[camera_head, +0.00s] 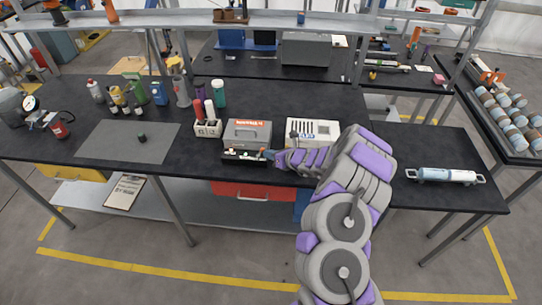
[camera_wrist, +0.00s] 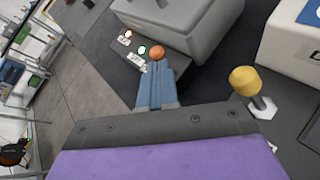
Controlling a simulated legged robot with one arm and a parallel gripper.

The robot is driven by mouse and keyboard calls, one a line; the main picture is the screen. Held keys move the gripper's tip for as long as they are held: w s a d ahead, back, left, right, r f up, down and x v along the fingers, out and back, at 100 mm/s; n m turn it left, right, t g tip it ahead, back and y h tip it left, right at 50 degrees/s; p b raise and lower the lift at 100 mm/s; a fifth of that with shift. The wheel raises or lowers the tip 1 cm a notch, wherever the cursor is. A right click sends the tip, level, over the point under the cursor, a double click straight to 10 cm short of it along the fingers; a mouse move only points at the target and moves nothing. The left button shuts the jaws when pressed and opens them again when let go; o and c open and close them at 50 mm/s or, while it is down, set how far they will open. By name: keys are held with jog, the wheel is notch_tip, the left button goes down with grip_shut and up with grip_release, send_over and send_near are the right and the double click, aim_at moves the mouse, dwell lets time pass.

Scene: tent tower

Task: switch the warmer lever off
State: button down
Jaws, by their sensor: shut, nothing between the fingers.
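The warmer (camera_head: 247,133) is a grey box with an orange label near the front edge of the black bench. Its grey body also shows at the top of the wrist view (camera_wrist: 190,22). A black control strip (camera_head: 240,157) lies along its front. In the wrist view the strip carries small white labels (camera_wrist: 135,60), a green spot (camera_wrist: 142,50) and an orange round knob (camera_wrist: 157,52), which looks like the lever's end. My gripper (camera_wrist: 156,70) is shut and empty, its blue fingertips right at the knob. I cannot tell whether they touch. The lever's shaft is hidden.
A yellow knob on a post (camera_wrist: 246,82) stands right of my fingers. A white box (camera_head: 313,132) stands right of the warmer, and a bottle rack (camera_head: 208,129) stands left of it. A grey mat (camera_head: 105,145) lies farther left. A white cylinder (camera_head: 446,175) lies at right.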

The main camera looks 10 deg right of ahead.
jog(key=shift+r, duration=0.1)
jog(key=shift+a+r+h, duration=0.15)
jog(key=shift+h, duration=0.15)
